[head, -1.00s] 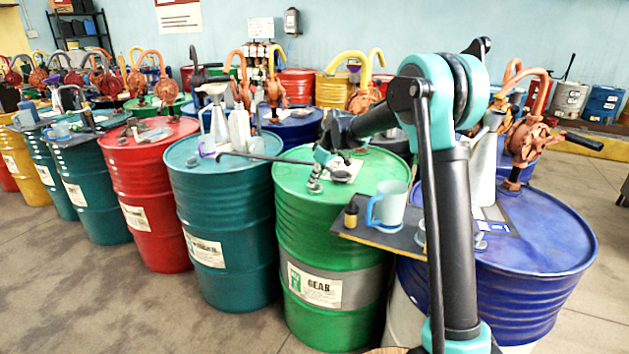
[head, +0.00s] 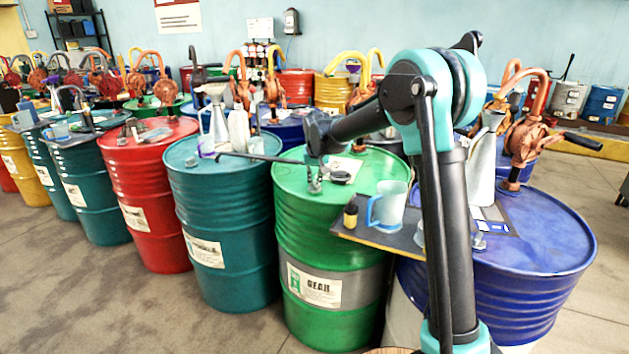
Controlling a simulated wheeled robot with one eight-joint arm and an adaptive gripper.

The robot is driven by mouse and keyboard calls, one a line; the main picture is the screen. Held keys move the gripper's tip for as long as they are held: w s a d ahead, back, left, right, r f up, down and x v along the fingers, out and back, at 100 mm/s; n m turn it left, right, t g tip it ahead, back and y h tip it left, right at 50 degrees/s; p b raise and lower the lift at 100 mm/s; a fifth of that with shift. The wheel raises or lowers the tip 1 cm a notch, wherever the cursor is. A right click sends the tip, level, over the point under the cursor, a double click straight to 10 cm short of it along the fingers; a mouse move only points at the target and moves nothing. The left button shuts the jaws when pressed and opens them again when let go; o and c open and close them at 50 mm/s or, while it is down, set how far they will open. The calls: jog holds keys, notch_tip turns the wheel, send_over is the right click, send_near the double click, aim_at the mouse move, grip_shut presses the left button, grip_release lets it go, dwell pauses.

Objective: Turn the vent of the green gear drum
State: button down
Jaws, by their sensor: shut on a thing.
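The green gear drum (head: 325,230) stands in the middle of the head view, with a grey band and a white label reading GEAR. My gripper (head: 315,188) points straight down at the left part of its lid. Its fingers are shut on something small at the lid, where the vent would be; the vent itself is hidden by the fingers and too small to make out. A dark round cap-like piece (head: 341,177) lies on the lid just right of the fingers.
A blue mug (head: 388,207) and a small dark bottle (head: 350,215) stand on a board at the drum's right front. A black bar (head: 250,156) reaches over the teal drum (head: 222,240) toward my gripper. A blue drum (head: 550,240) with an orange pump stands at right.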

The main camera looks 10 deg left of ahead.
jog(key=m+h, duration=0.1)
jog(key=m, duration=0.2)
jog(key=m+h, duration=0.1)
jog(key=m, duration=0.3)
jog(key=shift+d+g+h, duration=0.1)
jog(key=shift+g+h, duration=0.2)
dwell(0.4)
jog(key=c, duration=1.5)
grip_release()
jog(key=shift+c, duration=0.2)
jog(key=v, duration=1.2)
jog(key=shift+s, duration=0.15)
